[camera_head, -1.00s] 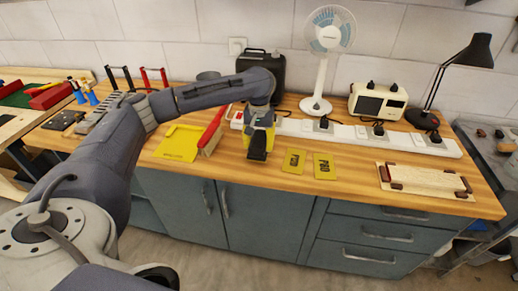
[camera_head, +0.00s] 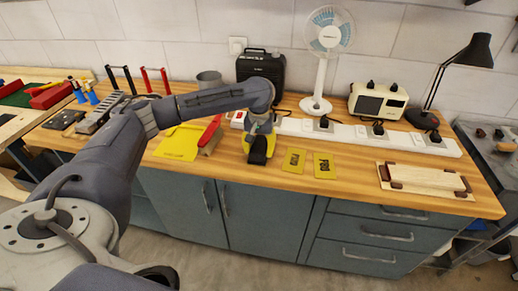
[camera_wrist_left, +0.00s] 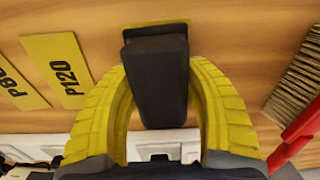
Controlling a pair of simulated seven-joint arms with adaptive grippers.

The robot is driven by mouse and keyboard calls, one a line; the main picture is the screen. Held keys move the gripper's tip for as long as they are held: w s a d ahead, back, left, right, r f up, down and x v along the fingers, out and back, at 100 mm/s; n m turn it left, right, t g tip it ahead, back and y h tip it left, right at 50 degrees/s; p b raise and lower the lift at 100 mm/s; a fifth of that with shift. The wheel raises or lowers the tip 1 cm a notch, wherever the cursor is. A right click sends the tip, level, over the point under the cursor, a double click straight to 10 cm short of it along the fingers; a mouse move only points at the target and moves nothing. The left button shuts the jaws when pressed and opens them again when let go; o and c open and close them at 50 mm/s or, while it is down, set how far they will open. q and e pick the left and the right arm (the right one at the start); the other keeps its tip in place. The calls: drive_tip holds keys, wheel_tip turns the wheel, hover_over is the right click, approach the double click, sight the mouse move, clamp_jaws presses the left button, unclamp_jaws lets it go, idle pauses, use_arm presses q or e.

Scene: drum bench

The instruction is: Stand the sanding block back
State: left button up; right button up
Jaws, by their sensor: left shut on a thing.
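The sanding block (camera_head: 259,150) is a dark block near the front edge of the wooden bench. It also shows in the left wrist view (camera_wrist_left: 157,80), long and black, between two ribbed yellow fingers. My left gripper (camera_wrist_left: 158,72) is shut on it, with a fingertip at each side. In the head view the same gripper (camera_head: 260,138) is low over the bench. A yellow patch (camera_wrist_left: 153,27) shows at the block's far end; whether the block touches it I cannot tell. My right gripper is out of view.
Two yellow grit cards (camera_head: 293,161) (camera_head: 324,166) lie right of the block. A red-handled brush (camera_head: 210,134) and yellow sheet (camera_head: 180,142) are left. A white power strip (camera_head: 350,133) runs behind. A sanded board with clamps (camera_head: 425,181) lies at the right.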

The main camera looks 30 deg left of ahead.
sight(259, 145)
use_arm(q)
drive_tip(key=o, duration=1.4)
drive_tip(key=shift+f, duration=0.5)
drive_tip(key=shift+s+r, duration=0.1)
drive_tip(key=shift+r, duration=0.05)
wheel_tip(259, 145, up, 13)
drive_tip(key=shift+r, duration=0.15)
